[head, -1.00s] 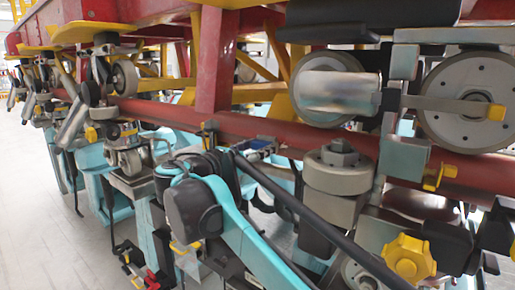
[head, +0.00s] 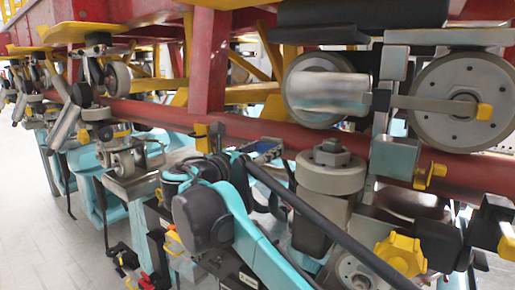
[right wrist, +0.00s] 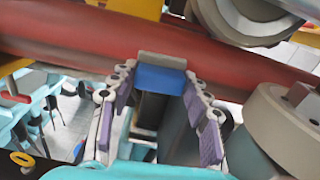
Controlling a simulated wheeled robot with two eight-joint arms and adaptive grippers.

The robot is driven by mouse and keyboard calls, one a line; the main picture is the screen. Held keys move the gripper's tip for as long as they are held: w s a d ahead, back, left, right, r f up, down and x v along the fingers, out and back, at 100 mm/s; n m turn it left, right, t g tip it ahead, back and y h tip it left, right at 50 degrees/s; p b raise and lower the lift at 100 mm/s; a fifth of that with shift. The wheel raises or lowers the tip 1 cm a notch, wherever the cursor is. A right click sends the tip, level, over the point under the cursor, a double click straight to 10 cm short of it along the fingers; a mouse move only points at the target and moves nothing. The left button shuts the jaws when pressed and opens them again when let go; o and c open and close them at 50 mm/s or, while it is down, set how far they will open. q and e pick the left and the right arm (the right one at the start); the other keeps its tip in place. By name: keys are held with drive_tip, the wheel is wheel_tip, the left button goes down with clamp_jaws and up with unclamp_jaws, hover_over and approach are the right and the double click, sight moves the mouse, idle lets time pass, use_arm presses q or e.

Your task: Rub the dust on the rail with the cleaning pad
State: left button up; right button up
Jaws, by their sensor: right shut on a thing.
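The red rail (head: 280,131) runs across the head view, under the coaster wheels. It crosses the upper part of the right wrist view (right wrist: 60,42). My right gripper (head: 262,152) is at the front of the rail, left of a grey roller. In the right wrist view my right gripper (right wrist: 160,80) is shut on the cleaning pad (right wrist: 160,77), a blue block with a grey face. The grey face is up at the rail's lower edge; I cannot tell whether it touches. I cannot make out any dust on the rail. My left gripper is not in view.
A grey roller (head: 331,172) with a bolt stands close right of my gripper. Large wheels (head: 462,100) sit above the rail. A yellow bracket (head: 208,137) is on the rail to the left. A yellow knob (head: 400,256) juts out at lower right. Open floor (head: 30,220) lies at left.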

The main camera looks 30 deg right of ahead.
drive_tip(key=shift+s+d, duration=0.4)
drive_tip(key=shift+s, duration=0.35)
drive_tip(key=shift+s+d, duration=0.45)
drive_tip(key=shift+s, duration=0.4)
drive_tip(key=shift+w+a+r+p, duration=0.1)
drive_tip(key=shift+w+a+p, duration=0.15)
drive_tip(key=shift+w, duration=0.45)
drive_tip(key=shift+w+a+p, duration=0.1)
drive_tip(key=shift+w+a, duration=0.25)
drive_tip(key=shift+w, duration=0.3)
drive_tip(key=shift+w+a, duration=0.2)
drive_tip(key=shift+w, duration=0.35)
drive_tip(key=shift+w+a, duration=0.35)
drive_tip(key=shift+w, duration=0.5)
drive_tip(key=shift+w+a+p, duration=0.2)
drive_tip(key=shift+w+p, duration=0.1)
drive_tip(key=shift+w, duration=0.15)
drive_tip(key=shift+s, duration=0.1)
